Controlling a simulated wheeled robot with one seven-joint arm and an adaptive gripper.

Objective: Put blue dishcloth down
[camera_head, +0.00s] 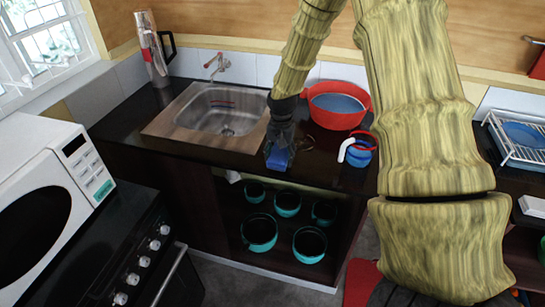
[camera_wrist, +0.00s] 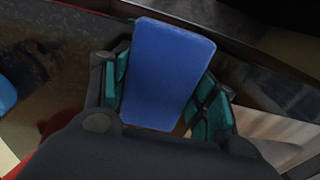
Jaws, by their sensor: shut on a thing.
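The blue dishcloth (camera_wrist: 165,72) is a flat blue slab between the two teal finger pads of my gripper (camera_wrist: 160,95) in the wrist view. In the head view the dishcloth (camera_head: 278,158) shows as a small blue patch below my gripper (camera_head: 279,148). My gripper is shut on it near the front edge of the black counter (camera_head: 225,167), to the right of the sink. I cannot tell whether the dishcloth touches the counter.
A sink (camera_head: 225,112) lies left of my gripper. A red bowl (camera_head: 338,105) and a blue and red mug (camera_head: 358,149) stand to the right. Several teal pots (camera_head: 259,232) sit on the shelf below. A microwave (camera_head: 48,195) is at the left.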

